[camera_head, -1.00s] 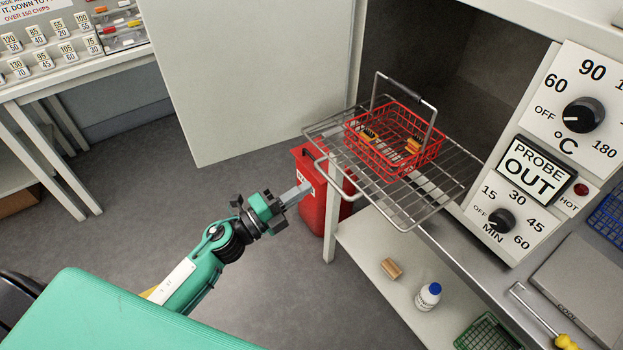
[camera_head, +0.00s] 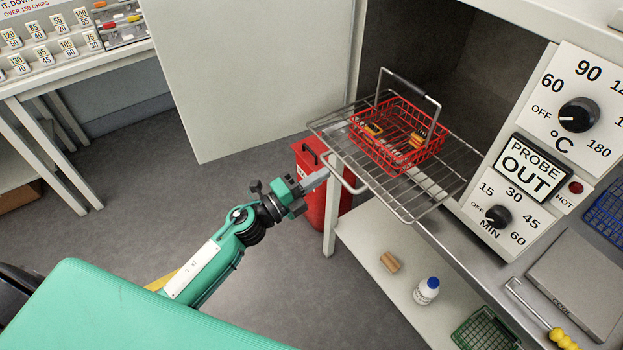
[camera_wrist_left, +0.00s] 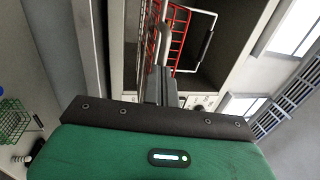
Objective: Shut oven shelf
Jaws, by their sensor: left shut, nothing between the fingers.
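The oven shelf is a wire rack (camera_head: 425,205) that sticks out of the open oven (camera_head: 415,45). A loop handle (camera_head: 350,186) is on its front edge. A red wire basket (camera_head: 372,152) with a raised grey handle stands on the rack and holds orange-and-black parts. My left gripper (camera_head: 323,177) is shut and empty, its fingertips at the shelf's front handle. I cannot tell for certain whether they touch. In the left wrist view the shut fingers (camera_wrist_left: 158,85) point at the rack and the red basket (camera_wrist_left: 178,30). My right gripper is not in view.
The oven door (camera_head: 255,80) stands wide open at the left. A red bin (camera_head: 312,200) is on the floor below the rack. A lower shelf holds a white bottle (camera_head: 426,291), a brown block (camera_head: 389,262) and a green basket (camera_head: 487,330). The control panel (camera_head: 540,150) is at the right.

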